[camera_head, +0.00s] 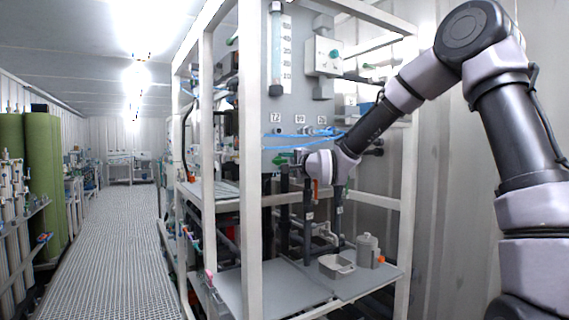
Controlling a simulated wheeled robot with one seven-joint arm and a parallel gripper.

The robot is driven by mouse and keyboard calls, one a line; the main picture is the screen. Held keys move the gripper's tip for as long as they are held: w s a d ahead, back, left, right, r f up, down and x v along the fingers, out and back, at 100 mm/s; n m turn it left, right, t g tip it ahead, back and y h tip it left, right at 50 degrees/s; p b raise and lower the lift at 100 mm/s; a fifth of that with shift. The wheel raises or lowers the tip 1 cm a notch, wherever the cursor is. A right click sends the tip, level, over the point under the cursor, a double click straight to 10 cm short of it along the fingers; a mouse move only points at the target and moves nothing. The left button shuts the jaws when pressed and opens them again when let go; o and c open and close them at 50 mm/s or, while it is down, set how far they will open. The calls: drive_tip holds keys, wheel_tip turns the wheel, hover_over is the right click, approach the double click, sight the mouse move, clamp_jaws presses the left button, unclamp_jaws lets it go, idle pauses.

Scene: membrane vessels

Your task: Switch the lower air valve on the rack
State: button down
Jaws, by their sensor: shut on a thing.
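My arm reaches in from the right to the white-framed rack (250,120). My gripper (291,158) is at the rack's grey panel, below the blue air tubes. A small green valve handle (280,161) shows at the tips of my gripper, which is shut on it. The handle's exact angle is too small to tell, and my gripper and wrist hide part of the valve.
Blue tubes (300,134) run just above my gripper. Dark vertical pipes stand below it. A grey shelf (300,285) holds an open tray (337,270) and a lidded container (366,252). White rack posts stand close around my arm. A grated walkway (125,235) lies clear at left.

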drive_tip(key=c, duration=0.9)
unclamp_jaws()
drive_tip(key=shift+o, duration=0.2)
drive_tip(key=shift+d, duration=0.1)
drive_tip(key=v, duration=1)
drive_tip(key=shift+s+d, duration=0.25)
drive_tip(key=shift+s, duration=0.1)
